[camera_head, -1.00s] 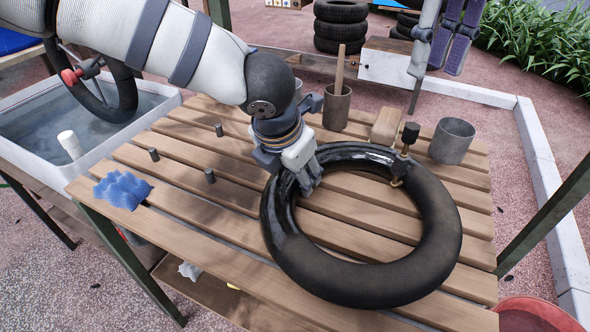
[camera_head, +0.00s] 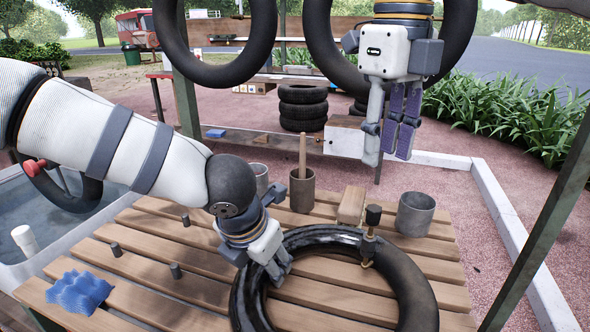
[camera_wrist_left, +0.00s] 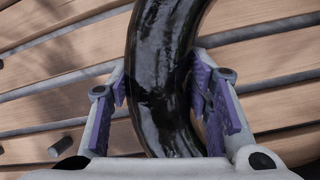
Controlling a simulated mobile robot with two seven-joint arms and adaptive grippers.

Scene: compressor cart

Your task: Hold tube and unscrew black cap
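The black inner tube (camera_head: 408,290) lies on the slatted wooden table, its near part cut off by the head view's lower edge. Its valve stem (camera_head: 368,250) stands upright on the tube's far right side, with the black cap (camera_head: 373,215) on top. My left gripper (camera_head: 278,272) reaches down over the tube's left side. In the left wrist view, its purple-padded fingers (camera_wrist_left: 160,95) close on both sides of the wet, shiny tube (camera_wrist_left: 160,60).
Behind the tube stand a cup with a stick (camera_head: 301,192), a wooden block (camera_head: 352,205) and a grey cup (camera_head: 415,214). A blue wavy sponge (camera_head: 79,291) and several short dark pegs sit at left. A water basin (camera_head: 30,262) is beyond.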

